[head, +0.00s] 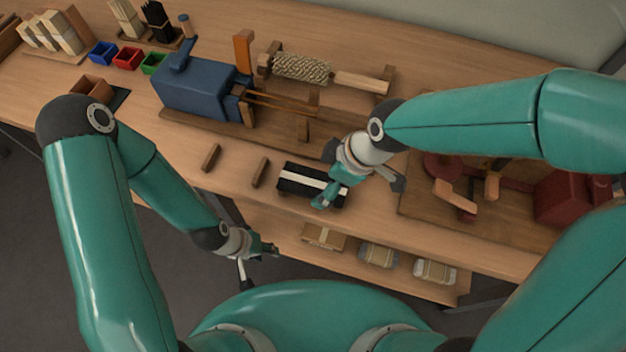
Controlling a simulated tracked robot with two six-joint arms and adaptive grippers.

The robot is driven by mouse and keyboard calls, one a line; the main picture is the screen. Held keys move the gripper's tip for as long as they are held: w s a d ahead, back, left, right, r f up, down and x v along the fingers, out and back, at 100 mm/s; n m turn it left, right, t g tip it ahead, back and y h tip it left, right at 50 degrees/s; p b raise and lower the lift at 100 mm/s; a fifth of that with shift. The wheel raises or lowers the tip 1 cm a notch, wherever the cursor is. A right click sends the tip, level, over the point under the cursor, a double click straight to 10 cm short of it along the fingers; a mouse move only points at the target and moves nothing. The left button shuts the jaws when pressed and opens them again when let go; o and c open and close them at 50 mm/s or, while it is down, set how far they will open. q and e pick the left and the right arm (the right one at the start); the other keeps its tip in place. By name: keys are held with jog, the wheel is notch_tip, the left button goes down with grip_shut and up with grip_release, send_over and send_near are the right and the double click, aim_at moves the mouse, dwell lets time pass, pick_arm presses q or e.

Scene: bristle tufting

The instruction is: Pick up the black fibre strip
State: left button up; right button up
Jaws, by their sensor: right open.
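A black block with a white stripe along its top (299,186), seemingly the black fibre strip, lies near the table's front edge. My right gripper (345,188) is open above its right end, hiding part of it. I cannot tell whether the gripper touches it. My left gripper (258,264) hangs in front of the table's edge, away from the strip. Its fingers look spread, with nothing seen between them.
A blue machine (195,85) stands behind, with a wound bristle roller (302,68) beyond it. Two small wooden blocks (211,157) (260,171) lie left of the strip. A red device (566,199) on a wooden board is at right. A lower shelf (345,259) holds bundles.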

jog(key=shift+x, duration=0.9)
jog(key=shift+c, duration=0.4)
jog(key=c, duration=1.2)
jog(key=shift+o, duration=0.2)
jog(key=shift+r, duration=0.1)
